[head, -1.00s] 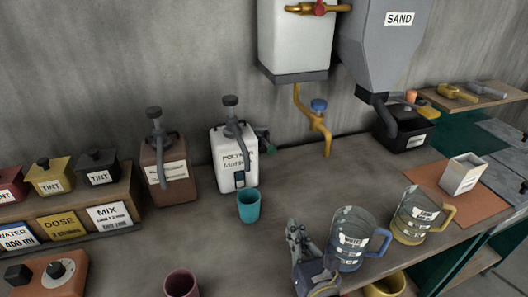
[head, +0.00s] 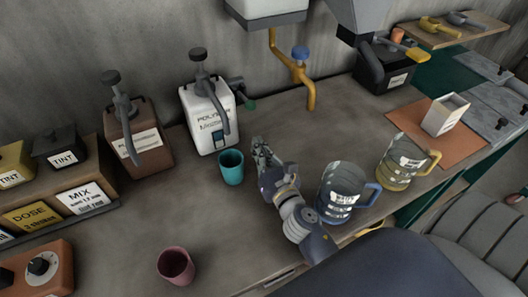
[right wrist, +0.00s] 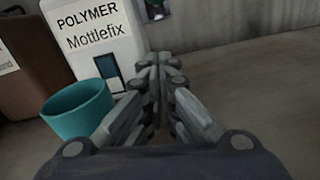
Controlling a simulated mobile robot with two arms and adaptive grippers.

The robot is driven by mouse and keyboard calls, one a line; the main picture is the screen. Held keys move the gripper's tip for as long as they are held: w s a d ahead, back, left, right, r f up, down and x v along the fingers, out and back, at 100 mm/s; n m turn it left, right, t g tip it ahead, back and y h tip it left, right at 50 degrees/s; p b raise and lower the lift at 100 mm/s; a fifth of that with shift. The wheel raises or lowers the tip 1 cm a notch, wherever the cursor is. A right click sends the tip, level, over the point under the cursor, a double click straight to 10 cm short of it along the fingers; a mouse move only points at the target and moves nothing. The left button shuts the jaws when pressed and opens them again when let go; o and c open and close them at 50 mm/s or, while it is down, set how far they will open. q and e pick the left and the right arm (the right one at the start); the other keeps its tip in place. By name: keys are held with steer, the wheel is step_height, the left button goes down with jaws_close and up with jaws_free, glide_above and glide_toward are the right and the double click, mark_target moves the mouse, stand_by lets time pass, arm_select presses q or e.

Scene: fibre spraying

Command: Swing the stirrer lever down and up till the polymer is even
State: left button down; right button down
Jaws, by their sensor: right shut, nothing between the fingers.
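The white polymer container (head: 205,135), labelled Mottlefix, stands upright on the bench near the wall, with a grey pump on top. It also shows in the right wrist view (right wrist: 88,48). A dark side lever with a green knob (head: 249,104) sticks out at its right; a green part (right wrist: 156,10) shows behind my fingertips in the wrist view. My right gripper (head: 262,150) is shut and empty, low over the bench, in front and to the right of the container, apart from the lever. The polymer inside is hidden. My left gripper is not in view.
A teal cup (head: 231,168) stands close to the left of my right gripper. Blue (head: 339,193) and yellow (head: 406,162) jugs stand to its right. A brass tap (head: 309,92) hangs behind. A brown pump container (head: 139,145) stands left. Bench front-left holds a maroon cup (head: 175,265).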

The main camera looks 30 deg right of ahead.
mark_target(250, 109)
steer(key=w, duration=0.1)
steer(key=w+p, duration=0.1)
steer(key=w, duration=0.3)
steer(key=shift+d+r, duration=0.25)
steer(key=shift+r, duration=0.05)
steer(key=shift+d+r+p, duration=0.1)
steer(key=shift+r+p, duration=0.5)
steer(key=shift+p, duration=0.2)
steer(key=shift+w+d+r+p, duration=0.1)
steer(key=shift+d+r+p, duration=0.05)
steer(key=shift+r+p, duration=0.3)
steer(key=shift+w+d+r+p, duration=0.1)
steer(key=shift+r+p, duration=0.25)
steer(key=shift+r, duration=0.2)
step_height(250, 109, up, 5)
steer(key=p, duration=0.4)
steer(key=shift+s+f, duration=0.15)
steer(key=shift+f, duration=0.25)
